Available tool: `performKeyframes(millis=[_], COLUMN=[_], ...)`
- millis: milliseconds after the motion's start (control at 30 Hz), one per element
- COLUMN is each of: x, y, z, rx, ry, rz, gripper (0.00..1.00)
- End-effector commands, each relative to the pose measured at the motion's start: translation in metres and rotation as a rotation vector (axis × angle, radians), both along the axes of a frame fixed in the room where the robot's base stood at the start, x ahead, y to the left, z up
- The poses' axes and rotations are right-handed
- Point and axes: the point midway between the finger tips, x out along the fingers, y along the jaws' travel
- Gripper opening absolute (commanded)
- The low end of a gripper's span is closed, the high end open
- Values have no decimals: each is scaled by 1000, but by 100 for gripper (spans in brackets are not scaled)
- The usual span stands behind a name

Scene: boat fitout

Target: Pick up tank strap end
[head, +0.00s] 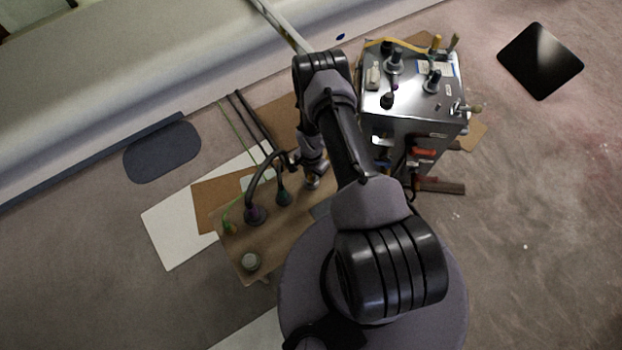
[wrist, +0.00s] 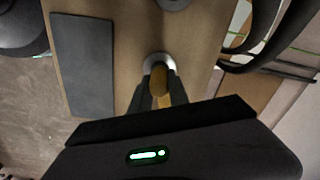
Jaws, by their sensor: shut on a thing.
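My gripper (wrist: 158,82) is shut on a small yellow-brown piece (wrist: 159,84), which I take to be the tank strap end. The piece stands between my fingers over a round silver base (wrist: 158,60) on a wooden board (wrist: 190,40). I cannot tell whether the piece still touches the base. In the head view my gripper (head: 312,172) is low over the right part of the same board (head: 240,262). The held piece is hidden there by my arm.
A dark grey flat pad (wrist: 84,65) lies on the board. A metal tank (head: 410,105) with fittings stands right of my arm. Open floor (head: 540,200) lies further right.

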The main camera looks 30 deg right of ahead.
Motion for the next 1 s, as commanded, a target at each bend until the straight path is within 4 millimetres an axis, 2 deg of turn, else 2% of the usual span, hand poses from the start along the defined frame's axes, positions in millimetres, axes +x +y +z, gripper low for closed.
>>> performKeyframes(millis=[267,533,767,1000], x=[0,0,-22,-49], y=[0,0,-52,-119], z=[4,43,44,50], rx=[0,-1,0,-1], ry=[0,0,0,0], rz=[0,0,-6,-5], gripper=[0,0,0,0])
